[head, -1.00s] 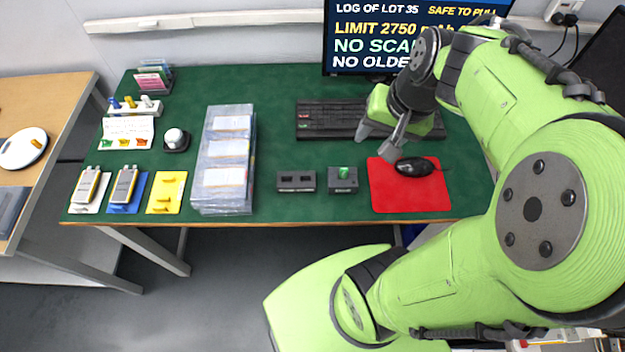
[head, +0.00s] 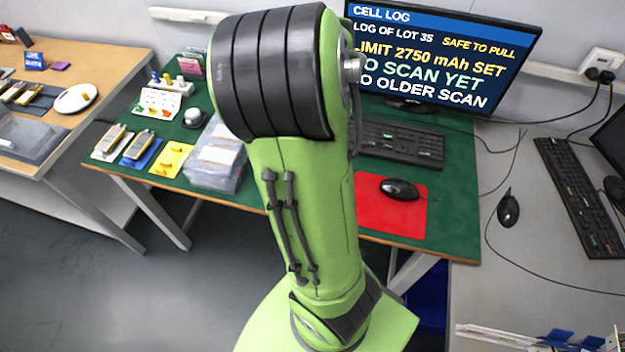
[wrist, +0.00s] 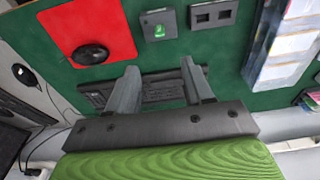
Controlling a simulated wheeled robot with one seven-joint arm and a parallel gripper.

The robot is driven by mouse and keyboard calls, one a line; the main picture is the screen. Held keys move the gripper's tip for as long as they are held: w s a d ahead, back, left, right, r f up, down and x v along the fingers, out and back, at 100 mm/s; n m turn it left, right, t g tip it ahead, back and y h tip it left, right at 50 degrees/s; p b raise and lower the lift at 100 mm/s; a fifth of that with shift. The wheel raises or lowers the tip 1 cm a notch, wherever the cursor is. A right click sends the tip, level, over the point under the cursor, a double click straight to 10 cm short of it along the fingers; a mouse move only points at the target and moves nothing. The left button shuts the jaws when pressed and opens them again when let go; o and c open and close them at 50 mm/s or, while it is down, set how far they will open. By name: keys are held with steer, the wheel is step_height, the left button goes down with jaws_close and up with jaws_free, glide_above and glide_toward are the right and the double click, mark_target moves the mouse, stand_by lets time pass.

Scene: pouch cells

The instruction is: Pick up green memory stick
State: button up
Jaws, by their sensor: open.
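The green memory stick (wrist: 159,31) sits in a small dark grey block on the green table in the wrist view. The block (wrist: 148,20) lies between the red mouse mat and a second dark block. My gripper (wrist: 158,75) is open and empty in the wrist view. Its two fingers point toward the table over the keyboard, with the stick apart from them, beyond the fingertips. In the head view my arm hides the stick, both blocks and my gripper.
A red mat (head: 375,215) with a black mouse (head: 400,189) lies beside the blocks. A keyboard (head: 405,143) and monitor (head: 440,60) stand behind. Clear plastic boxes (head: 212,172) stand left of my arm.

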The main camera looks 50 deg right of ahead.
steer(key=f+b, duration=0.2)
steer(key=f, duration=0.3)
steer(key=d+f+b, duration=0.1)
steer(key=f+b, duration=0.1)
steer(key=f, duration=0.3)
steer(key=f+b, duration=0.2)
steer(key=f, duration=0.3)
steer(key=shift+w+d+f, duration=0.3)
steer(key=shift+w+f, duration=0.05)
steer(key=shift+f, duration=0.05)
steer(key=shift+r, duration=0.1)
jaws_close()
